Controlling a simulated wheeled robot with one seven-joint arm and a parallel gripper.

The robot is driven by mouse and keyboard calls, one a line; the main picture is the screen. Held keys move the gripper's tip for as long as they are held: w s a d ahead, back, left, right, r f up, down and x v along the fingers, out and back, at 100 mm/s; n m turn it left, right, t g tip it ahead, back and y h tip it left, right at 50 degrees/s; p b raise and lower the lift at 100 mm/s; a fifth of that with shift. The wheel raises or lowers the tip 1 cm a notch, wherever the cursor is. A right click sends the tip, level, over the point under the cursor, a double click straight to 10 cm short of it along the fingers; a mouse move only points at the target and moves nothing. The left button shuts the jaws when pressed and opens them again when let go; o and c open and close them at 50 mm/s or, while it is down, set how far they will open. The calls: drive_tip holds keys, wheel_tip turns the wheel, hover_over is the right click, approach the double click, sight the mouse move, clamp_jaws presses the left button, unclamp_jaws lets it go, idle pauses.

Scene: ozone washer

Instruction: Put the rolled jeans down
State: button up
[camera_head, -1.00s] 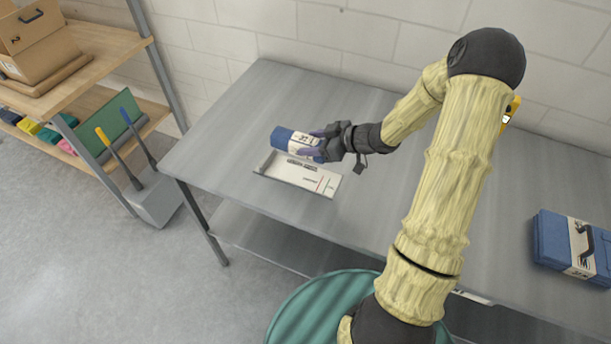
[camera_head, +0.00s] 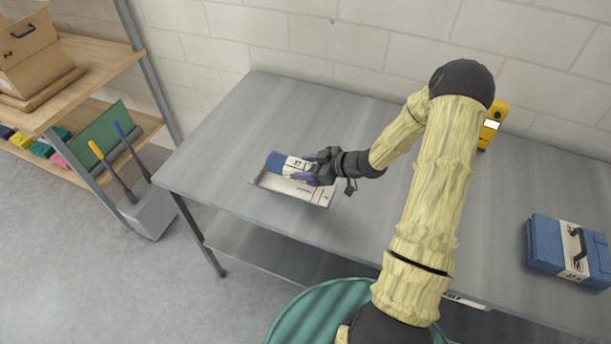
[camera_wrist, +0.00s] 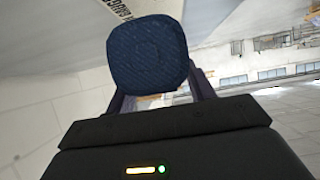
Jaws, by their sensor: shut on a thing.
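The rolled jeans (camera_head: 277,163) are a blue denim roll with a pale paper band, lying sideways at the left part of the metal table. My gripper (camera_head: 312,172) is shut on the roll at its right end. In the wrist view the round blue end of the rolled jeans (camera_wrist: 148,52) sits between my two fingers. The roll is over the white tray or card (camera_head: 314,194) with printed marks, and hides part of it. I cannot tell whether the roll touches it.
The grey table (camera_head: 215,150) has clear room left of and behind the roll. A yellow device (camera_head: 491,125) stands at the back by the wall. Wooden shelves (camera_head: 25,113) stand at the left.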

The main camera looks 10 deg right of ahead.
drive_tip(key=shift+f+p, duration=0.4)
drive_tip(key=shift+f, duration=1.65)
drive_tip(key=shift+f, duration=0.1)
drive_tip(key=o, duration=1.2)
drive_tip(key=shift+o, duration=0.2)
drive_tip(key=shift+d, duration=0.1)
drive_tip(key=b+v, duration=0.1)
drive_tip(key=v, duration=1.1)
drive_tip(key=shift+b, duration=0.4)
